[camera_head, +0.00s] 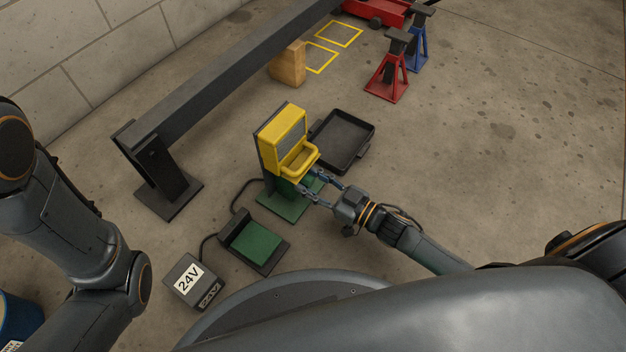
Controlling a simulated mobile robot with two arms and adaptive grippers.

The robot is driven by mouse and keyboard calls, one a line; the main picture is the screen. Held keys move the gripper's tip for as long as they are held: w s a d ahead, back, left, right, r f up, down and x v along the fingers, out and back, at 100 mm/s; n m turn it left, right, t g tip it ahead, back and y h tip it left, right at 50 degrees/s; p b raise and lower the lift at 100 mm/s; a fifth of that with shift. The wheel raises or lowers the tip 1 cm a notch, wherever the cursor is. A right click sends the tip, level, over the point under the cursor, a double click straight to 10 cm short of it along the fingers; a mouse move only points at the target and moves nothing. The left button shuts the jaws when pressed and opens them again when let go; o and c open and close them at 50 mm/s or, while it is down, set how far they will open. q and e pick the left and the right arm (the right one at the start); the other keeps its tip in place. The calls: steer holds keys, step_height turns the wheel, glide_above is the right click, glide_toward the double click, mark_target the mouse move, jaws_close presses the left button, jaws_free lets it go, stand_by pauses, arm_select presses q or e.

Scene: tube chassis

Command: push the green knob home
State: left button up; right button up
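A yellow box-shaped unit (281,131) with a dark back plate stands upright on a green base plate (285,207). Its yellow lip juts out toward the right. Under that lip a green part (309,182), which looks like the knob, shows partly between the fingers of my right gripper (311,180). How far the knob sits in is hidden by the lip and fingers. My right gripper's fingers are apart, with their tips at the unit's lower front; I cannot tell whether they touch the green part. My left arm shows at the left, but its gripper is out of view.
A black tray (343,140) lies close behind the unit. A green-topped pedal (255,244) and a 24V box (190,280), joined by cable, lie in front. A dark beam (240,68) on a stand crosses behind. Jack stands (386,80) are farther off. Floor at right is clear.

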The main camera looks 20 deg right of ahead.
steer(key=shift+s, duration=0.1)
steer(key=v, duration=1.1)
steer(key=shift+s+d, duration=0.3)
